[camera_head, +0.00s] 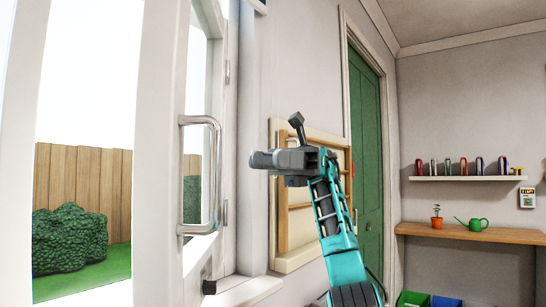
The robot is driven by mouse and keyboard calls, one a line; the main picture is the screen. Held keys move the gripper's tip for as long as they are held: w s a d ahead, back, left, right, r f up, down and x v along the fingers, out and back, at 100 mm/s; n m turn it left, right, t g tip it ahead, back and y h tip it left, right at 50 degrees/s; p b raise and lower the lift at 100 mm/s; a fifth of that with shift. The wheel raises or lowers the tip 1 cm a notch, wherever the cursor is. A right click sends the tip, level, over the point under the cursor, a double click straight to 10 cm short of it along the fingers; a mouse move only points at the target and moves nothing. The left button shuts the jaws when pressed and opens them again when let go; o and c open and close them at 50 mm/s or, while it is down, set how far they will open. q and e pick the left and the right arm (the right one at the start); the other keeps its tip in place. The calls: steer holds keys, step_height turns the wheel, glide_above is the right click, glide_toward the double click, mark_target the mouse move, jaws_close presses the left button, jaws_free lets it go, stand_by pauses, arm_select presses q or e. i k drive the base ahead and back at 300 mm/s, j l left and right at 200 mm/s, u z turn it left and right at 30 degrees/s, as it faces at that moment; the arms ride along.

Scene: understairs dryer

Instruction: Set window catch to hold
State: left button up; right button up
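The window sash (155,150) stands open on the left, with a bright metal pull handle (215,175) on its edge. A small dark fitting (209,287) sits low at the sill by the frame; it may be the catch, but it is too small to read its setting. My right gripper (262,160) is raised to the right of the handle, its grey fingers pointing left, apart from the handle in the picture. The fingers are seen nearly edge-on, so the gap between them is unclear. I see nothing held in them. My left gripper is out of view.
A wooden wall-mounted frame (283,262) stands behind my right arm.

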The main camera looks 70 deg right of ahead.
mark_target(210, 288)
steer(key=k, duration=1)
